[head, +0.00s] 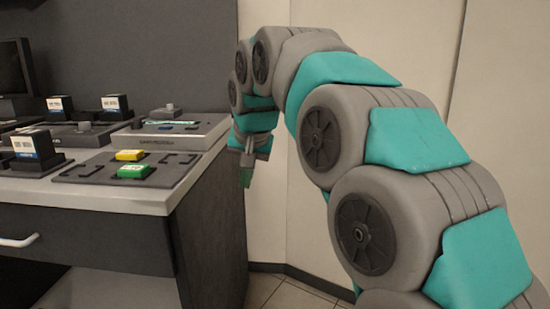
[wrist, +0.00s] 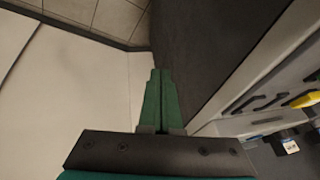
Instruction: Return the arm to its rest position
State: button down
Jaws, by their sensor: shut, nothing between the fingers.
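My arm arches up from the right of the head view and bends down on the left. My gripper (head: 247,172) hangs at its end, just right of the worktop's right edge and a little below its top, pointing down. In the wrist view my gripper (wrist: 160,75) shows its green fingers pressed together with nothing between them. The floor and the side of the cabinet lie beyond the fingertips.
A dark cabinet with a light worktop (head: 110,199) stands at left. On it are a dark tray (head: 85,172) with a yellow block (head: 129,155) and a green block (head: 135,171), a grey device (head: 175,128) and several small labelled boxes. A pale wall (head: 420,40) stands behind my arm.

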jog(key=s+d+f+g, duration=0.2)
jog(key=s+d+f, duration=0.5)
jog(key=s, duration=0.5)
jog(key=s+d+f+g+h, duration=0.1)
jog(key=s+d+f+g, duration=0.1)
jog(key=s+d+f, duration=0.5)
jog(key=s+d+f+n+g+h, duration=0.1)
jog(key=s+d+f, duration=0.6)
jog(key=s, duration=1.1)
notch_tip(320, 180, down, 4)
jog(key=shift+s+d+f+g, duration=0.15)
jog(key=shift+s+g, duration=0.25)
jog(key=shift+g, duration=0.4)
